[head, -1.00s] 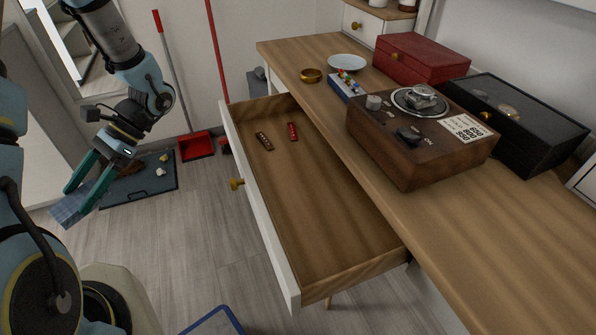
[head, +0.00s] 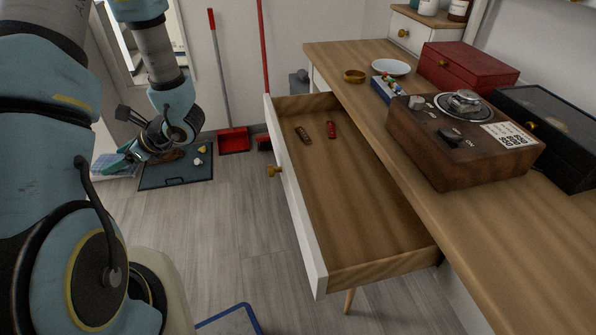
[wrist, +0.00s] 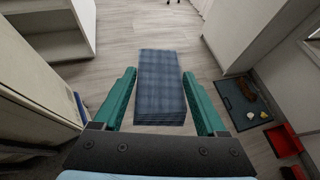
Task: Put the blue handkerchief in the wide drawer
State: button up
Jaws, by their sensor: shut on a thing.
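The blue handkerchief (wrist: 160,85), folded and checked, is held between the green fingers of my gripper (wrist: 159,74) in the wrist view. In the head view my gripper (head: 122,160) is at the left, above the floor, with the handkerchief (head: 103,163) partly hidden behind it. The wide drawer (head: 352,205) is pulled open from the desk, to the right of my gripper and well apart from it. A dark brown bar (head: 303,135) and a red one (head: 331,130) lie near the drawer's far end.
The desktop (head: 480,235) holds a wooden device (head: 450,155), a red box (head: 465,70), a black case (head: 550,125), a plate (head: 390,67) and a brass bowl (head: 354,76). A dark tray (head: 180,178) and red dustpan (head: 233,140) lie on the floor. Floor before the drawer is clear.

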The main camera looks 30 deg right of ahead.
aim_at(390, 205)
jog(key=k+j+z, duration=0.45)
jog(key=k+j, duration=0.2)
jog(key=k, duration=0.05)
